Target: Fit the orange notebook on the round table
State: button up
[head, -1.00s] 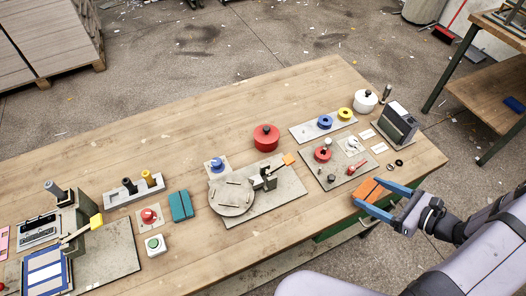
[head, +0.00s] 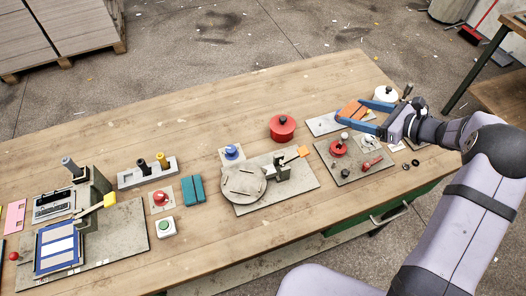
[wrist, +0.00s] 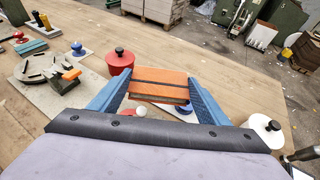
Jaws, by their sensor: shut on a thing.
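My gripper (head: 368,113) has blue fingers and is shut on the orange notebook (head: 352,109), which has a dark band across it. In the wrist view the orange notebook (wrist: 159,85) sits between both blue fingers. It is held in the air above the right part of the bench, over the grey plate with the spools. The round table (head: 243,182) is a grey disc with raised bars, on a grey base plate left of my gripper. The round table also shows at the left of the wrist view (wrist: 42,66). No notebook lies on it.
A red pot (head: 282,129) stands between the round table and my gripper. An orange-tipped lever clamp (head: 284,168) stands right beside the round table. A blue knob (head: 232,153) is behind it, and a teal notebook (head: 193,191) lies to its left. A white pot (head: 385,94) is behind my gripper.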

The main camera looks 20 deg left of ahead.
jog(key=shift+n+g+y, duration=0.3)
jog(key=shift+n+g, duration=0.5)
jog(key=shift+g, duration=0.1)
jog(key=s+a+b, duration=0.1)
jog(key=s+a, duration=0.1)
jog(key=a, duration=0.6)
jog(key=s+a+b, duration=0.2)
jog(key=a, duration=0.6)
jog(key=s+a+f+b, duration=0.1)
jog(key=s+a+b, duration=0.1)
jog(key=a, duration=0.7)
jog(key=shift+s, duration=0.4)
jog(key=s+a+f+n+g+b, duration=0.1)
jog(key=s+a+b, duration=0.2)
jog(key=s+a, duration=0.55)
jog(key=n+g+b, duration=0.1)
jog(key=g+b, duration=0.1)
send_over(197, 155)
jog(key=shift+w+f, duration=0.1)
jog(key=shift+f, duration=5.25)
jog(key=shift+f+b, duration=0.25)
jog(key=shift+b, duration=0.05)
jog(key=o, duration=0.9)
jog(key=shift+r, duration=0.15)
